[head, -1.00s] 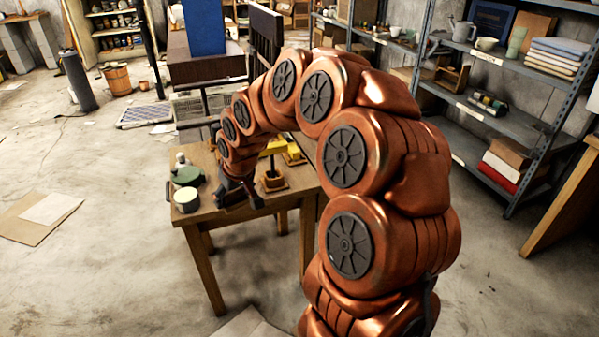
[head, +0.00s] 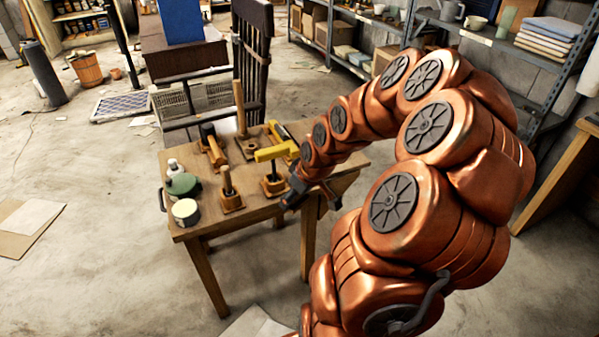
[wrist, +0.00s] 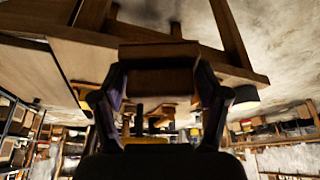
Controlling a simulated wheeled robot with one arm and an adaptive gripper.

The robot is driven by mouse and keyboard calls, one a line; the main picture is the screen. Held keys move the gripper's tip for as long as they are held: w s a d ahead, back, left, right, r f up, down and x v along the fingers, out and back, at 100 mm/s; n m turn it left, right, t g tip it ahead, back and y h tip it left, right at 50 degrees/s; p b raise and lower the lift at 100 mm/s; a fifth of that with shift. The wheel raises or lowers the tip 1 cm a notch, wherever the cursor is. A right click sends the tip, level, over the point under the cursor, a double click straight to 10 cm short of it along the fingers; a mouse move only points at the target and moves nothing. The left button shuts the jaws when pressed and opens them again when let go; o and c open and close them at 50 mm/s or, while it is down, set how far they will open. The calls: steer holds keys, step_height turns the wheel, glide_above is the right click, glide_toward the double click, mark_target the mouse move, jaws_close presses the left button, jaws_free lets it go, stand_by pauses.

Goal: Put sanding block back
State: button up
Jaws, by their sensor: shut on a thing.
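My gripper (head: 312,198) is at the front right edge of the wooden workbench (head: 205,225) in the head view. In the wrist view, my gripper (wrist: 160,92) has its two dark fingers shut on a brown block (wrist: 160,80), which looks like the sanding block. The block spans the gap between the fingertips, with the bench beyond it. In the head view the block cannot be made out clearly behind the fingers. Several tools stand in wooden holders on the bench, among them a yellow-topped tool (head: 272,153) and a wooden-handled one (head: 228,182).
A green-lidded pot (head: 183,185), a cream-topped tin (head: 186,212) and a small pale bottle (head: 174,168) stand at the bench's left end. A dark slatted chair (head: 253,55) is behind the bench. Metal shelves (head: 480,42) stand at the back right. The front floor is mostly clear.

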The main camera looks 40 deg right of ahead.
steer(key=w+d, duration=0.3)
steer(key=d, duration=0.1)
steer(key=w+d+f, duration=0.1)
steer(key=w+d, duration=0.2)
steer(key=d, duration=0.1)
steer(key=w+d, duration=0.3)
steer(key=d, duration=0.1)
steer(key=shift+w+d+f+p, duration=0.2)
steer(key=shift+d+f+p, duration=0.1)
steer(key=shift+d, duration=0.1)
steer(key=shift+f, duration=1.7)
steer(key=shift+f, duration=0.2)
steer(key=o, duration=1.7)
steer(key=shift+c, duration=0.2)
steer(key=shift+r, duration=0.15)
